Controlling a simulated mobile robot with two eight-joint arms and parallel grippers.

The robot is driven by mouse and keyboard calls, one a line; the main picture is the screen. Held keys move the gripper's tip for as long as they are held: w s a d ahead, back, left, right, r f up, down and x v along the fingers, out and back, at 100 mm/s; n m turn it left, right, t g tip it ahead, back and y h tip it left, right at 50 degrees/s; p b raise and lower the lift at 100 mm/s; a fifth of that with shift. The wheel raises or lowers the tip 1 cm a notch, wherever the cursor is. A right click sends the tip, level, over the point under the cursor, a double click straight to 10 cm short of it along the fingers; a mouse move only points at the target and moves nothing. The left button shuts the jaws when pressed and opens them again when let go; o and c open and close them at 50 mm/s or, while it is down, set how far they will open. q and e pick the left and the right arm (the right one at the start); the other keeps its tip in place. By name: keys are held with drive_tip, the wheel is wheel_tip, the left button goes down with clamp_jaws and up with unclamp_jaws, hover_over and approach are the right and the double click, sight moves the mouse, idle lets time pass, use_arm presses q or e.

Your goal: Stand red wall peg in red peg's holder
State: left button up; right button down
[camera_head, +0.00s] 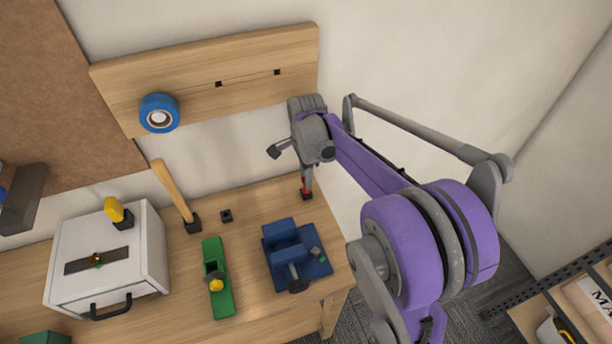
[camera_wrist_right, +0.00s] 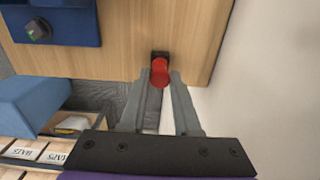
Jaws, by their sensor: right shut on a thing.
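The red wall peg (camera_wrist_right: 160,73) is between the fingers of my right gripper (camera_wrist_right: 161,80), which is shut on it. In the head view the red peg (camera_head: 306,183) shows as a small red piece below the right gripper (camera_head: 307,178), over the workbench's back right corner. A small black holder (camera_wrist_right: 160,55) sits on the bench right at the peg's far end in the wrist view. The holder (camera_head: 306,195) also shows just under the peg in the head view. Whether the peg is inside it or only above it, I cannot tell. My left gripper is not in view.
A blue vise (camera_head: 285,250) stands just left of the peg. A wall board (camera_head: 210,75) holds blue tape (camera_head: 159,112).

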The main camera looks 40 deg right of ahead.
drive_tip(key=c, duration=0.6)
unclamp_jaws()
drive_tip(key=shift+o, duration=0.2)
wheel_tip(320, 180, up, 11)
drive_tip(key=shift+p, duration=0.3)
drive_tip(key=shift+f, duration=0.1)
